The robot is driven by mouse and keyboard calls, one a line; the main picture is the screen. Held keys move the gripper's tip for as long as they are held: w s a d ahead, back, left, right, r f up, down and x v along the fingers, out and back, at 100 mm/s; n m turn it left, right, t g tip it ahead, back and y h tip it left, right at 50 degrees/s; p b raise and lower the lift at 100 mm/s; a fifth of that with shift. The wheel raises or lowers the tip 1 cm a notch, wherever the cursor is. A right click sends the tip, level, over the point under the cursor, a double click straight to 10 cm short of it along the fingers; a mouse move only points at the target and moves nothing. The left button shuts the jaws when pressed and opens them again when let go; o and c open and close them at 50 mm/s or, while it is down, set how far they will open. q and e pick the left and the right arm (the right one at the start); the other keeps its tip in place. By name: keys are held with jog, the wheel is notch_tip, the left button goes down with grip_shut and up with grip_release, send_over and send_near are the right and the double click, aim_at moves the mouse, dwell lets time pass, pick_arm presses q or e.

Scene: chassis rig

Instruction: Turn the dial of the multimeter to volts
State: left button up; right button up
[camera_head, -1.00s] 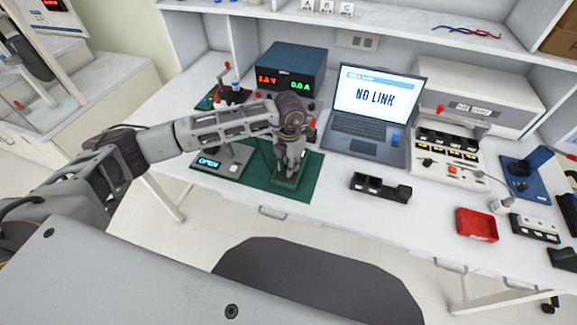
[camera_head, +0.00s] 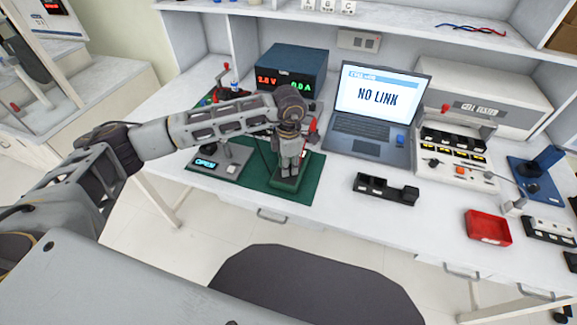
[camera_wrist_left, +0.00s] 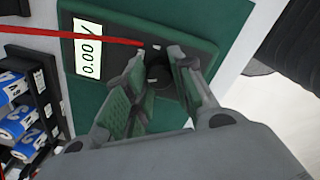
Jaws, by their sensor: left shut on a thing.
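The multimeter lies on the green mat, with its body (camera_wrist_left: 90,12) dark and its lit display (camera_wrist_left: 88,50) reading 0.00. A mark at the display's end is too small to read surely. Its dark round dial (camera_wrist_left: 158,74) sits between the fingers of my left gripper (camera_wrist_left: 163,88), which is shut on it from above. The fingers hide the dial's sides and markings. In the head view my left gripper (camera_head: 289,170) points down onto the multimeter (camera_head: 287,184) and covers most of it. My right gripper is not in view.
A red lead (camera_wrist_left: 100,39) crosses the multimeter. A black holder (camera_head: 385,189) stands right of the green mat (camera_head: 308,190). The laptop (camera_head: 375,112) reading NO LINK and the power supply (camera_head: 291,70) stand behind. A small OPEN display unit (camera_head: 205,162) is left. The front table edge is clear.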

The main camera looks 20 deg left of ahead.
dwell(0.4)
pick_arm(q)
jog(key=o, duration=1.1)
jog(key=shift+c, duration=0.2)
jog(key=shift+r, duration=0.1)
notch_tip(320, 180, up, 12)
jog(key=shift+s, duration=0.1)
dwell(0.6)
